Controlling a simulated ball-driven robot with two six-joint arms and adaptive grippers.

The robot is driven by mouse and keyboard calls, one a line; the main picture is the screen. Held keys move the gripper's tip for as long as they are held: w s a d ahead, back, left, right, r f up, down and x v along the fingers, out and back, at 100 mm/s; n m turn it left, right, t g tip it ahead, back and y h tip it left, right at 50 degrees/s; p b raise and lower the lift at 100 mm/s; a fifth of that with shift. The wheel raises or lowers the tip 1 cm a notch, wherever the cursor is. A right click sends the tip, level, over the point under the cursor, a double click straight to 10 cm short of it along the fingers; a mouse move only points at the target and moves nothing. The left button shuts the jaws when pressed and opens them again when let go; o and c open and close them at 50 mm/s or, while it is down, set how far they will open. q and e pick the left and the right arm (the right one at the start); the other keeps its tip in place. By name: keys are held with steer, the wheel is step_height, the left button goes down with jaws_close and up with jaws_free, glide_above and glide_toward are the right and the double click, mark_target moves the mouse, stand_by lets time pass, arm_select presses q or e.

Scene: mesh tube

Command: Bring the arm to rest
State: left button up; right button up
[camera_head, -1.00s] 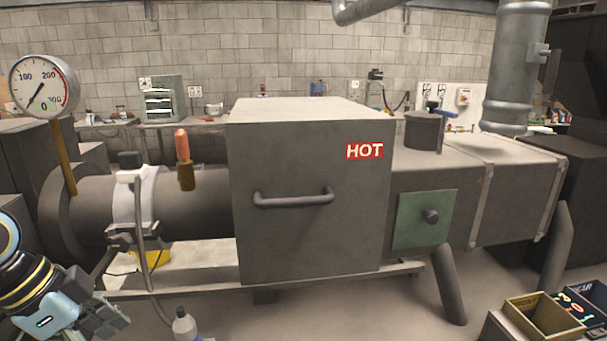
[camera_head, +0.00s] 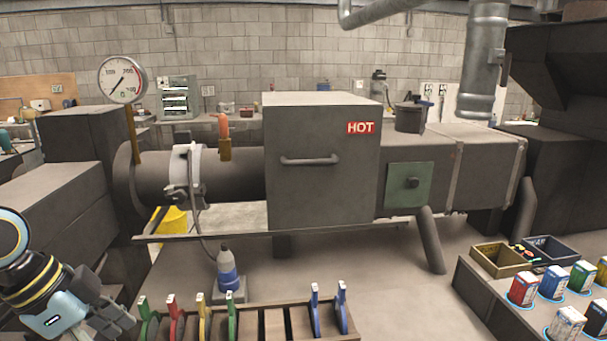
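My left gripper (camera_head: 118,322) is at the lower left of the head view, at the end of my black and light-blue wrist. It hangs over the floor area in front of the machine, left of a wooden rack, and nothing shows in it. Its fingers are small and dark, partly at the picture's edge, and I cannot tell whether they are open or shut. My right gripper is not in view.
A grey machine with a HOT box (camera_head: 322,165) stands ahead. A wooden rack (camera_head: 258,322) with several coloured-handled tools is at the front, a bottle (camera_head: 227,272) behind it. Bins (camera_head: 497,262) and several small boxes (camera_head: 523,288) are at right.

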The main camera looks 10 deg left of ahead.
arm_select(q)
steer(key=s+f+n+g+b, duration=0.15)
steer(key=s+f+b, duration=0.25)
steer(key=f, duration=0.8)
steer(key=s+f+n+b, duration=0.2)
steer(key=s+f+b, duration=0.15)
steer(key=f, duration=0.85)
steer(key=s+f+n+g+b, duration=0.15)
steer(key=s+f+b, duration=0.3)
steer(key=f, duration=0.75)
steer(key=s+f+n+t+y+b, duration=0.1)
steer(key=s+f+n+y+b, duration=0.3)
steer(key=s+f, duration=1.9)
steer(key=shift+s+a+f+n+b, duration=0.25)
steer(key=shift+s+a+n+b, duration=0.15)
steer(key=shift+s+n, duration=0.35)
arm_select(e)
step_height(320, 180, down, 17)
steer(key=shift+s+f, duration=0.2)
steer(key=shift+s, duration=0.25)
arm_select(q)
steer(key=shift+c, duration=0.2)
